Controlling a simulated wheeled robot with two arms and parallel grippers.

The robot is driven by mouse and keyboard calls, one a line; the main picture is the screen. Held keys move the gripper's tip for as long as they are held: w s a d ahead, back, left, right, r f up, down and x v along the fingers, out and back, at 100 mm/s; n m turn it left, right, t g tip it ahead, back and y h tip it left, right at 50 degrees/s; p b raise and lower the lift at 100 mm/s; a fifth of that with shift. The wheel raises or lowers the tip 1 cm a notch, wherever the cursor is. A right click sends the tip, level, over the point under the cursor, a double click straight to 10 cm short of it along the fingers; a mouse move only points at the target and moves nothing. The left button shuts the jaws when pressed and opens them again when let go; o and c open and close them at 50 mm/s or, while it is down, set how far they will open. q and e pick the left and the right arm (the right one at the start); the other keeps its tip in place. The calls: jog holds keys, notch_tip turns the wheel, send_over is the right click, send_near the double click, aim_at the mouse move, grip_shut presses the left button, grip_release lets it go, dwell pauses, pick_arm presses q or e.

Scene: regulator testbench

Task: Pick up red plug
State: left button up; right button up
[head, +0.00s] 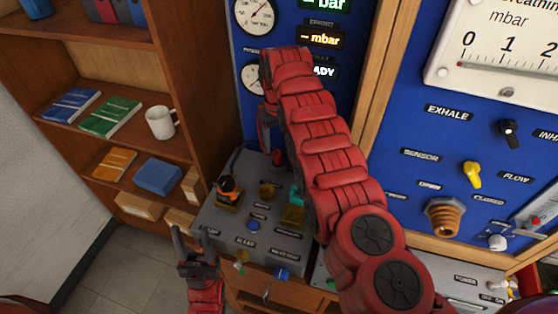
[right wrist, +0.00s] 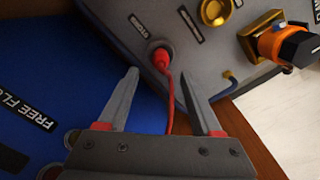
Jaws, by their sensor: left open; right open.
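The red plug (right wrist: 160,58) sits in a round socket on the grey console, and a red cable runs from it between my right fingers. It also shows as a small red spot in the head view (head: 278,157). My right gripper (right wrist: 158,74) is open, with its fingertips on either side of the plug's line and nothing held. In the head view the right gripper (head: 267,140) reaches down over the back of the console, partly hidden by my arm. My left gripper (head: 193,240) is open and empty beside the console's front left corner.
The grey console (head: 215,222) carries an orange-and-black fitting (head: 228,188), brass fittings and a blue knob (head: 253,225). A blue gauge panel (head: 340,75) rises behind it. A wooden shelf (head: 130,190) with books and a white mug (head: 160,122) stands at left.

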aim_at(278, 154)
jog(key=f, duration=0.2)
jog(key=s+f+p, duration=0.1)
jog(key=f, duration=0.1)
jog(key=shift+d+f, duration=0.1)
jog(key=shift+d, duration=0.1)
jog(key=shift+f, duration=0.35)
jog(key=shift+w+a+f, duration=0.1)
jog(key=shift+w+f, duration=0.1)
jog(key=shift+w, duration=0.05)
jog(key=shift+s+r, duration=0.1)
jog(key=c, duration=0.9)
grip_shut()
